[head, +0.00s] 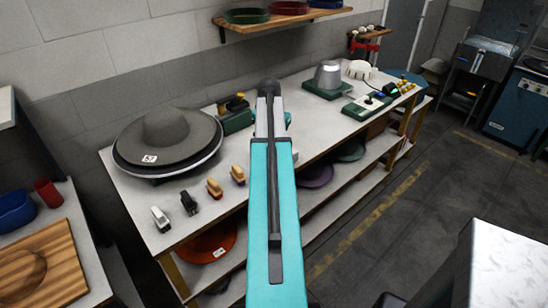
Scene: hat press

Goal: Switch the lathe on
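A dark grey brimmed hat with a white "52" tag sits on a round disc with a pale rim (205,163) on the left of the long workbench; this may be the lathe. A green machine body (237,121) with black and yellow parts stands just right of it, partly behind my arm. I cannot tell which part is the lathe's switch or whether anything is running. My turquoise arm reaches over the middle of the bench and hides part of it. My gripper is not visible, so its opening and hold cannot be seen.
Several small brushes (214,188) lie along the bench's front left. A wall shelf (283,20) hangs above. A pale metal surface (500,265) is at lower right; the floor between is clear.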

